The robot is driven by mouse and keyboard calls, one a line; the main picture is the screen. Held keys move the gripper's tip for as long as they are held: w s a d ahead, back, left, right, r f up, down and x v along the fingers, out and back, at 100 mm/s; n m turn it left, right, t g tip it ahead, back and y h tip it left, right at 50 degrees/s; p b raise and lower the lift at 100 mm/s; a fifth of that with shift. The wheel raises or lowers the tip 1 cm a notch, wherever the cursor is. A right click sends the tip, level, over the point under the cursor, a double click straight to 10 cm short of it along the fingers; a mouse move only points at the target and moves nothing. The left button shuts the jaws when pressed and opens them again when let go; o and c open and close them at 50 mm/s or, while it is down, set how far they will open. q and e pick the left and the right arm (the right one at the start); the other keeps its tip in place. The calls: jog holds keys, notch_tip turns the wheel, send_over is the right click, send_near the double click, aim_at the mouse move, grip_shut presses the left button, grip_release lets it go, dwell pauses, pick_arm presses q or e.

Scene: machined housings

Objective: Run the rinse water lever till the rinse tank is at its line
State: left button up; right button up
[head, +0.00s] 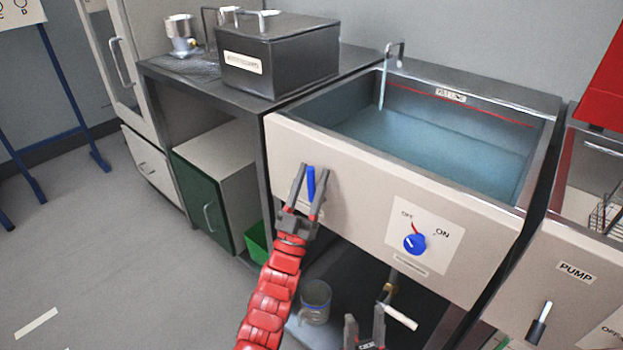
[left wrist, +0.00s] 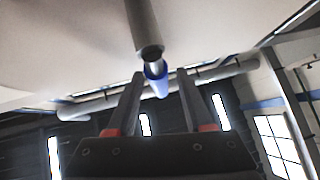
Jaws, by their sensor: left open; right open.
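The rinse tank (head: 345,165) is a pale-fronted basin holding bluish water (head: 430,140). A red line (head: 480,112) runs along its inner back wall, and the water surface looks below it. A thin pale-blue stream (head: 383,88) falls from the spout (head: 395,50). A blue-ended lever (head: 311,182) sticks out of the tank front at left. My left gripper (head: 311,170) is open with its fingers either side of the lever; the left wrist view shows the lever's blue part (left wrist: 156,80) between the fingertips (left wrist: 160,78). My right gripper (head: 364,320) is open, low at the bottom edge.
A blue knob (head: 415,244) on an OFF/ON plate is on the tank front. Below are a white-handled valve (head: 400,316) and a clear jug (head: 315,300). A dark box (head: 280,55) stands on the bench at left. A PUMP panel (head: 573,273) is at right.

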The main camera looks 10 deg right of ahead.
pick_arm(q)
jog(key=shift+f, duration=0.1)
jog(key=p+v, duration=0.1)
jog(key=v, duration=1.6)
jog(key=shift+a+p, duration=0.15)
jog(key=shift+p, duration=0.2)
dwell(5.8)
